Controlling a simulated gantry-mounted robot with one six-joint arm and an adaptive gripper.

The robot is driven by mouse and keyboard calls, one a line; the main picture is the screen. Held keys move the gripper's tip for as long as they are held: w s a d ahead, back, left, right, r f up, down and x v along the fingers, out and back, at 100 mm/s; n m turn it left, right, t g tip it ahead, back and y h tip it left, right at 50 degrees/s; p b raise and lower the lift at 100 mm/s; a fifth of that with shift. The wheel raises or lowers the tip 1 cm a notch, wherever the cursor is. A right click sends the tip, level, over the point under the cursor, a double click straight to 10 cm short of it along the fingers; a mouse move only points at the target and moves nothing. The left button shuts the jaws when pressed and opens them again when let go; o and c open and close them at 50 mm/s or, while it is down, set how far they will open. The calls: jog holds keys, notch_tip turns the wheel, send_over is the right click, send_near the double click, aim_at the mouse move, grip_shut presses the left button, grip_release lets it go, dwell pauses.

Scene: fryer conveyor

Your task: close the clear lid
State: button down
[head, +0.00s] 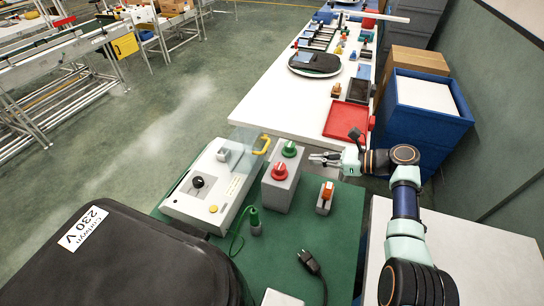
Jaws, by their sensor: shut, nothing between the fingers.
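The clear lid (243,138) is on the far end of a white control box (185,204). It appears raised, but its see-through pane makes the exact angle hard to tell. Its yellow handle (264,145) is at the upper right of the box. The box top, with a black knob (197,182) and a grey switch block (224,154), looks uncovered. My gripper (312,158) is shut and empty, to the right of the handle and apart from it, beyond the grey button box.
A grey box (282,190) with a red and a green knob stands between the white box and my gripper's side. A small orange-topped switch (325,197) is nearby. A black plug (309,262) lies on the green table (275,252). A red tray (346,121) sits behind.

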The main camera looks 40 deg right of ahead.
aim_at(285, 160)
jog(key=b+x, duration=0.1)
jog(key=x, duration=0.2)
jog(key=b+x, duration=0.2)
jog(key=x, duration=0.2)
jog(key=b+x, duration=0.1)
jog(key=x, duration=0.2)
jog(key=shift+a+f+b, duration=0.2)
jog(key=shift+f+b, duration=0.15)
jog(key=shift+b, duration=0.05)
jog(key=shift+w+a+r, duration=0.3)
jog(key=shift+w+r, duration=0.1)
jog(key=shift+w, duration=0.15)
jog(key=shift+w+a+r, duration=0.25)
jog(key=shift+w+r, duration=0.15)
jog(key=shift+w, duration=0.15)
jog(key=shift+w+a+r+b, duration=0.25)
jog(key=shift+w+r+b, duration=0.1)
jog(key=shift+w, duration=0.1)
jog(key=shift+r, duration=0.15)
